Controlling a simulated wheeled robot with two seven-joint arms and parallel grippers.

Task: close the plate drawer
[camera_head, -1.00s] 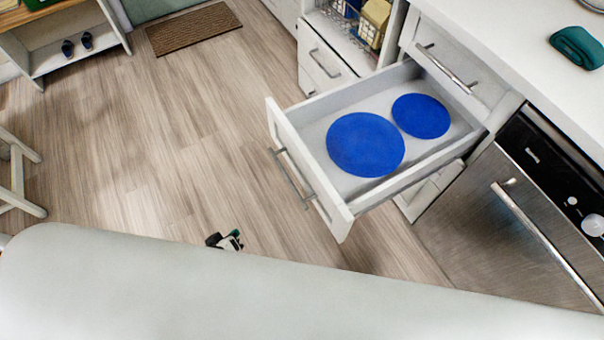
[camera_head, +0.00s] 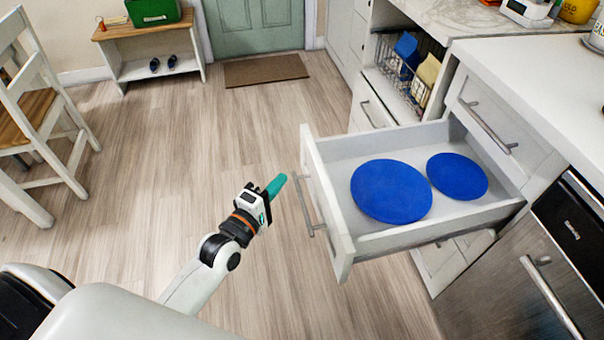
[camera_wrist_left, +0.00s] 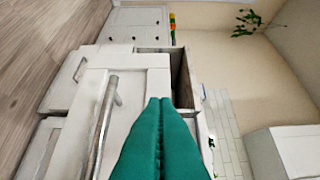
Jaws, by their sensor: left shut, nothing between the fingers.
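The plate drawer (camera_head: 335,235) is pulled well out of the white cabinet. A larger blue plate (camera_head: 391,191) and a smaller blue plate (camera_head: 457,176) lie flat inside it. My left gripper (camera_head: 277,185) has teal fingers and is shut and empty. In the head view it is just left of the drawer front, near the bar handle (camera_head: 304,203), with a small gap showing. In the left wrist view the shut fingers (camera_wrist_left: 160,102) point toward the drawer front (camera_wrist_left: 125,100), beside its metal handle (camera_wrist_left: 104,125). Contact cannot be told. My right gripper is out of view.
A dishwasher (camera_head: 500,285) stands right of the drawer, under the white counter (camera_head: 530,75). A wire basket (camera_head: 405,75) sits in the cabinet behind. A chair (camera_head: 45,110) stands at the left. The wooden floor between is clear.

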